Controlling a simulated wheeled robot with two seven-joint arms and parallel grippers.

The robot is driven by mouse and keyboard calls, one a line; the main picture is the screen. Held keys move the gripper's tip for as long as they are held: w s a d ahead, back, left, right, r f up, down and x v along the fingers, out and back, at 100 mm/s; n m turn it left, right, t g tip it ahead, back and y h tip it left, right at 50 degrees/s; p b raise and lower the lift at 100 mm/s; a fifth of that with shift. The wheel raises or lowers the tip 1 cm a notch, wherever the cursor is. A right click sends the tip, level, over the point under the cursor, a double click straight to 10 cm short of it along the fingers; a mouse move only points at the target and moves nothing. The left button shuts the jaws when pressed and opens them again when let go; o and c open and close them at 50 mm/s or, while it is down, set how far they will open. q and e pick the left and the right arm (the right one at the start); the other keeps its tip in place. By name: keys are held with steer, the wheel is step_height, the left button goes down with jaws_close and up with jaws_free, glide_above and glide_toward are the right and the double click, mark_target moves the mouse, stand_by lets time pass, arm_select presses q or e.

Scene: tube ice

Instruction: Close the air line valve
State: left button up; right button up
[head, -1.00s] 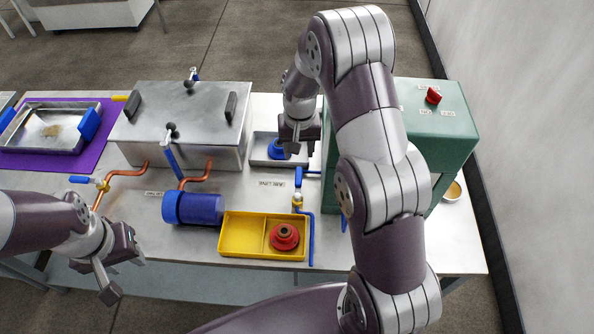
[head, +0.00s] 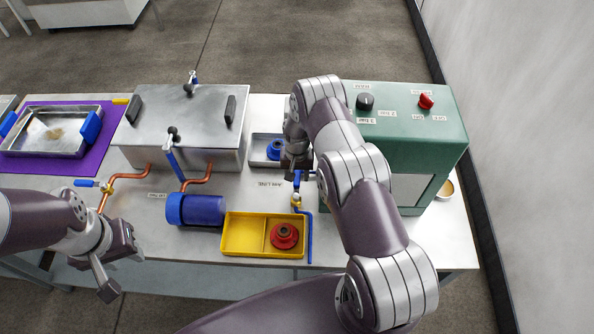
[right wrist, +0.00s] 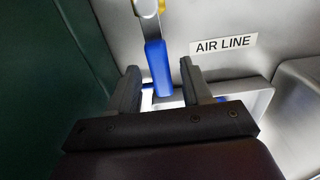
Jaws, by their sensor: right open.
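The air line valve (head: 296,197) stands on the table in front of the green cabinet, with a brass body and a blue line running forward from it. Its blue handle (right wrist: 158,68) shows in the right wrist view, reaching between the two fingers of my right gripper (right wrist: 162,88). The fingers are apart, one on each side of the handle, with a gap visible. In the head view my right gripper (head: 298,172) is just behind the valve and partly hides the handle. My left gripper (head: 118,263) is open and empty off the table's front edge at the left.
The green cabinet (head: 415,135) stands close on the right. The AIR LINE label (right wrist: 223,44) lies beside the valve. A yellow tray (head: 243,236) with a red part (head: 284,236) is in front. A metal tray with a blue part (head: 273,150) is behind.

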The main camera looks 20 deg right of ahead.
jaws_close()
steer(key=shift+f, duration=0.1)
